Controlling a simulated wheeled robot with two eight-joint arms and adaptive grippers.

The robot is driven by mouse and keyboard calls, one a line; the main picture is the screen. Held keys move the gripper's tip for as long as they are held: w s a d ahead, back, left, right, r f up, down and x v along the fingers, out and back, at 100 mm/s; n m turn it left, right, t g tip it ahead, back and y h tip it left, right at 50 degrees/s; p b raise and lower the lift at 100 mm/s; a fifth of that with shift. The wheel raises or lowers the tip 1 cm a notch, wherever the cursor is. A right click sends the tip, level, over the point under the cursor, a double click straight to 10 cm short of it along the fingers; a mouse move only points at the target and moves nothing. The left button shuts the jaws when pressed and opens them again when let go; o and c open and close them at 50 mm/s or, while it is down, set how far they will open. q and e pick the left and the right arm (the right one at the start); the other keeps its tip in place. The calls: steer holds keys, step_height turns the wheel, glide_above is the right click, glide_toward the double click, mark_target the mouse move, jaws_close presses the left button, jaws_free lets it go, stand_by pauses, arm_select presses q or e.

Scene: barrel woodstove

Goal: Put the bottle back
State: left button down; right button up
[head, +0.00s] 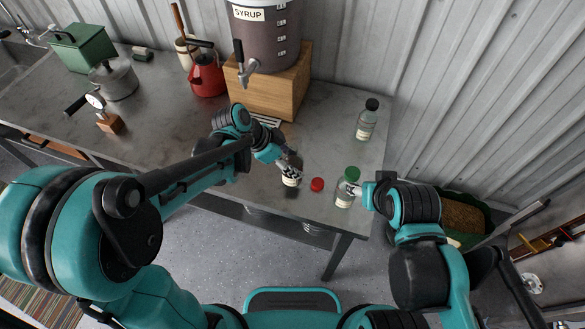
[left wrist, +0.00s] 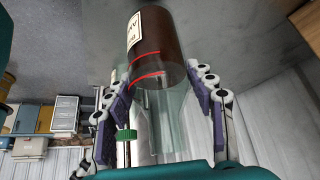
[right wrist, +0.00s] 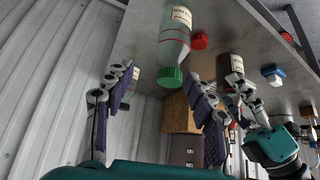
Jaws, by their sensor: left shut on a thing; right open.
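My left gripper (head: 291,162) is shut on a clear bottle of dark syrup (left wrist: 155,45) with a white label and red lines. The bottle is near the counter's front edge; whether it touches the counter is unclear. No cap shows on it. A red cap (head: 317,184) lies on the counter just right of it. A clear bottle with a green cap (head: 345,192) stands upright beyond the red cap; it also shows in the right wrist view (right wrist: 175,42). My right gripper (right wrist: 160,88) is open and empty beside this bottle. A black-capped clear bottle (head: 366,122) stands farther back.
The syrup dispenser (head: 267,40) stands on a wooden box (head: 284,88) at the back. A red kettle (head: 207,76), a grey pot (head: 114,80) and a gauge on a block (head: 109,122) are to the left. The counter (head: 325,130) between box and black-capped bottle is clear.

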arm_select(q)
step_height(320, 180, down, 3)
steer(key=shift+f+b, duration=0.1)
steer(key=shift+b, duration=0.35)
steer(key=c, duration=1)
jaws_free()
steer(key=shift+f, duration=0.1)
steer(key=o, duration=0.4)
